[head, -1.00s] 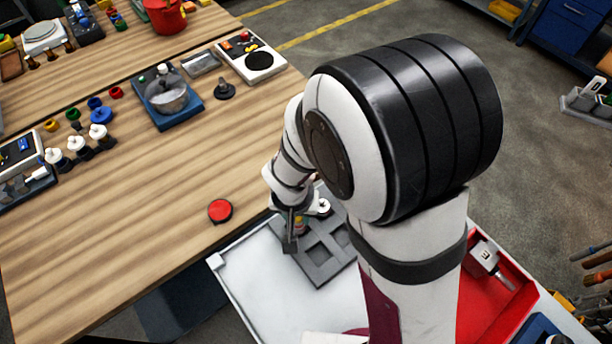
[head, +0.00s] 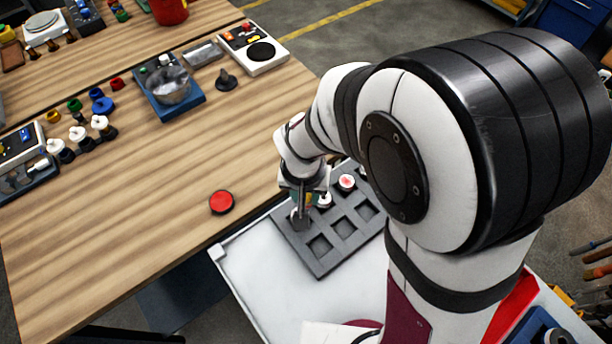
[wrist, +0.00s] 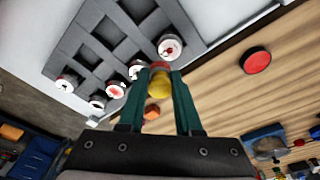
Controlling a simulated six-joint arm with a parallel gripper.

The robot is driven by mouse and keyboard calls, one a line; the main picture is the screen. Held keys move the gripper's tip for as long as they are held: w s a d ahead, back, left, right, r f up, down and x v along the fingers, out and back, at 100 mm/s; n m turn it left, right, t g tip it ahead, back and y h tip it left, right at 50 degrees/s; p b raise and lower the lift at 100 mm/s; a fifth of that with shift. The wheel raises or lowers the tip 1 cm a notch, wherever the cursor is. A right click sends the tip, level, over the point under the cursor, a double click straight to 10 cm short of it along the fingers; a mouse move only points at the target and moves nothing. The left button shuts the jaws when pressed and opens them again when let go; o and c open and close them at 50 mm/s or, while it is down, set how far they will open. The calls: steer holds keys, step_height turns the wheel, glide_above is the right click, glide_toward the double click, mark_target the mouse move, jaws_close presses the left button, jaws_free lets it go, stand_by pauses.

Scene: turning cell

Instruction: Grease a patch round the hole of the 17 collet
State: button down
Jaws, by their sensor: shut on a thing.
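My gripper (wrist: 158,95) is shut on a small tool with a yellow, rounded body (wrist: 160,84) and a reddish end. In the head view my gripper (head: 303,205) is low over the left part of a grey rack (head: 319,264) with square pockets. Several white, round collets sit in the rack. One (wrist: 169,47) is just ahead of the tool, another (wrist: 138,68) is beside the left fingertip, and one (head: 346,182) shows a red patch. I cannot read numbers on them, so I cannot tell which is 17. The tool's tip is partly hidden; contact is unclear.
A red disc (head: 222,202) lies on the wooden table (head: 130,240), left of the rack. The rack stands on a white surface (head: 262,288). Further back on the table are a blue stand with a metal bowl (head: 172,88) and a white device (head: 253,48).

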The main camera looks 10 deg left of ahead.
steer(key=shift+r, duration=2.3)
steer(key=w+d+r, duration=0.3)
steer(key=d+r, duration=0.4)
steer(key=w+d+r, duration=0.2)
steer(key=d+r, duration=0.5)
steer(key=shift+w+d+r, duration=0.35)
steer(key=shift+w, duration=0.05)
steer(key=shift+a, duration=0.1)
